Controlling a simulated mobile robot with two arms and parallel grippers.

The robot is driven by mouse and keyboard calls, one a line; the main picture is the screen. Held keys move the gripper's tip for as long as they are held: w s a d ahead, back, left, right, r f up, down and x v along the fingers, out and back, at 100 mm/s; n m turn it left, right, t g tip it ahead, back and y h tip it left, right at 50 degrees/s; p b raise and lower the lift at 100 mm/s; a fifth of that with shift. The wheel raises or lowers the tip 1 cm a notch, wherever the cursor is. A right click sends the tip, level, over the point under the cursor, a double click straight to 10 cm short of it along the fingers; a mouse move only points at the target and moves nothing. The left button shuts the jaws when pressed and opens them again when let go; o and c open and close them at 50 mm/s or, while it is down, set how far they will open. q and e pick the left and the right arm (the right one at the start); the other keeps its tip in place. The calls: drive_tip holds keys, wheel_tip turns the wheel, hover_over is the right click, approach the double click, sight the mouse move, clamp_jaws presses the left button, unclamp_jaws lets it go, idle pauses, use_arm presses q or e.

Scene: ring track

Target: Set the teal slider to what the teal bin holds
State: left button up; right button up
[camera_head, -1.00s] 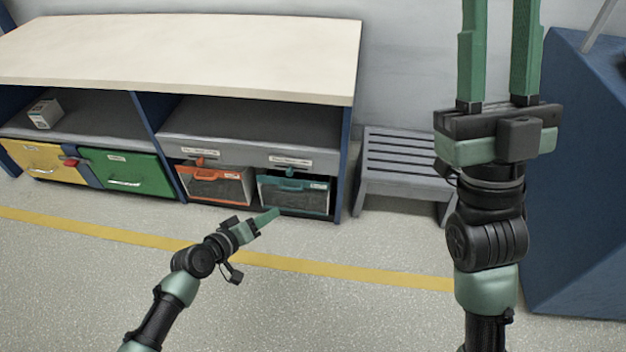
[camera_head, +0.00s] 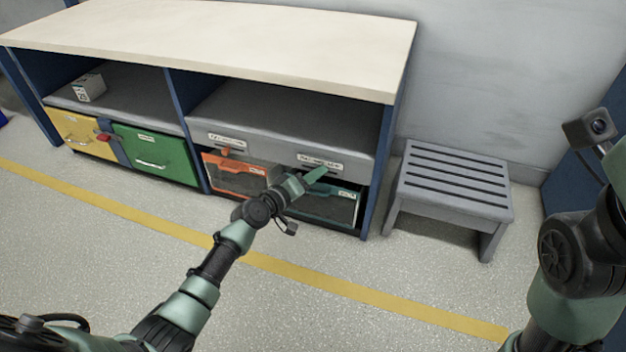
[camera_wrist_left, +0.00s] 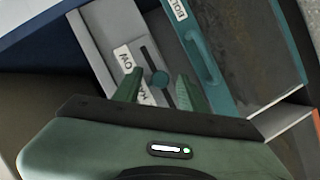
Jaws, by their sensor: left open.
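The teal bin (camera_head: 335,208) sits in the lower right bay of the bench, partly covered by my left gripper (camera_head: 316,177). In the left wrist view its teal frame (camera_wrist_left: 198,45) carries a white tag beginning "BOL" or similar; the contents are dark and cannot be made out. The teal slider's round knob (camera_wrist_left: 160,77) sits in a dark slot on the grey panel (camera_wrist_left: 95,40), between white labels that are partly hidden. My left gripper is open, its two green fingers reaching to either side of the knob. I cannot tell whether they touch it. My right gripper's fingers are out of view.
An orange bin (camera_head: 232,180) with its orange slider (camera_head: 226,152) is just left of the teal one. Green (camera_head: 155,155) and yellow (camera_head: 82,133) drawers are further left. A grey slatted stool (camera_head: 455,185) stands right of the bench (camera_head: 395,95). The floor in front is clear.

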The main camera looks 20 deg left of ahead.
use_arm(q)
clamp_jaws()
idle(1.4)
